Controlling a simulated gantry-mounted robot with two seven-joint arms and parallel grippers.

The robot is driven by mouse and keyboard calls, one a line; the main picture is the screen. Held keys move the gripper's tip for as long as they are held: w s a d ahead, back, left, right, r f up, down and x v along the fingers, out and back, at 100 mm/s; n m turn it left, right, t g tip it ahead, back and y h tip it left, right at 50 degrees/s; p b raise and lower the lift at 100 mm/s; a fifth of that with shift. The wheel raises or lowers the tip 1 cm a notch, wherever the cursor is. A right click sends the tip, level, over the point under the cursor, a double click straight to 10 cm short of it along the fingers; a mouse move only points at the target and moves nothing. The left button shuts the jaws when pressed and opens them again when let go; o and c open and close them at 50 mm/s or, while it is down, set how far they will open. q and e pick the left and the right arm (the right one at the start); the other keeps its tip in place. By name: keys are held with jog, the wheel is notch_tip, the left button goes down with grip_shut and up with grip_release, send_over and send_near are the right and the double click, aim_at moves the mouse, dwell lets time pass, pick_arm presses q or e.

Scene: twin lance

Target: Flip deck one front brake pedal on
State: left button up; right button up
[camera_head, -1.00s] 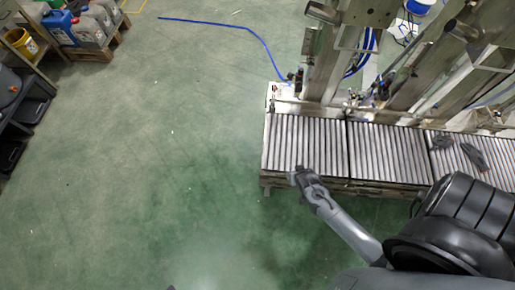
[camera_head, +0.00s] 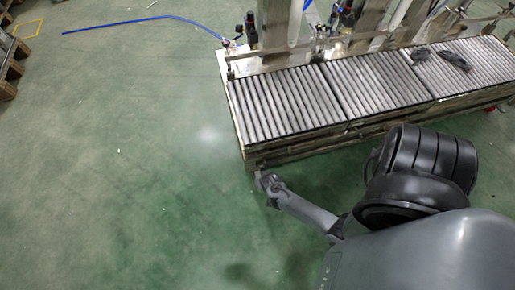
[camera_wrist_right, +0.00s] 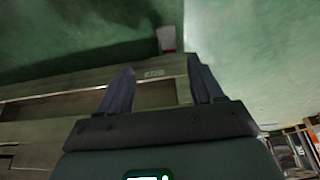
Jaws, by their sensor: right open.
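The roller deck (camera_head: 285,103) at the left end of the conveyor has grey rollers and a metal frame. My right gripper (camera_head: 266,183) is just off its front left corner in the head view. In the right wrist view, the open, empty fingers (camera_wrist_right: 161,82) point at the frame's side (camera_wrist_right: 60,93), with a small label (camera_wrist_right: 154,73) between them. A small red and pale piece (camera_wrist_right: 167,39) shows beyond the frame; I cannot tell if it is the brake pedal. No pedal can be made out in the head view. My left gripper is not in view.
More roller decks (camera_head: 375,85) continue right, with dark gloves (camera_head: 455,61) on the far one. A blue hose (camera_head: 140,20) lies on the floor behind. A pallet (camera_head: 8,68) stands at the left edge. The green floor (camera_head: 120,180) left of the conveyor is clear.

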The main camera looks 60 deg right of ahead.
aim_at(258, 176)
pick_arm(q)
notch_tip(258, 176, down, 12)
jog(key=b, duration=1)
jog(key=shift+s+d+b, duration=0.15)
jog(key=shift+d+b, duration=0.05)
jog(key=shift+b, duration=0.1)
pick_arm(e)
jog(key=x, duration=1.3)
jog(key=shift+w+a+f, duration=0.3)
jog(key=shift+w+f, duration=0.05)
jog(key=shift+w, duration=0.1)
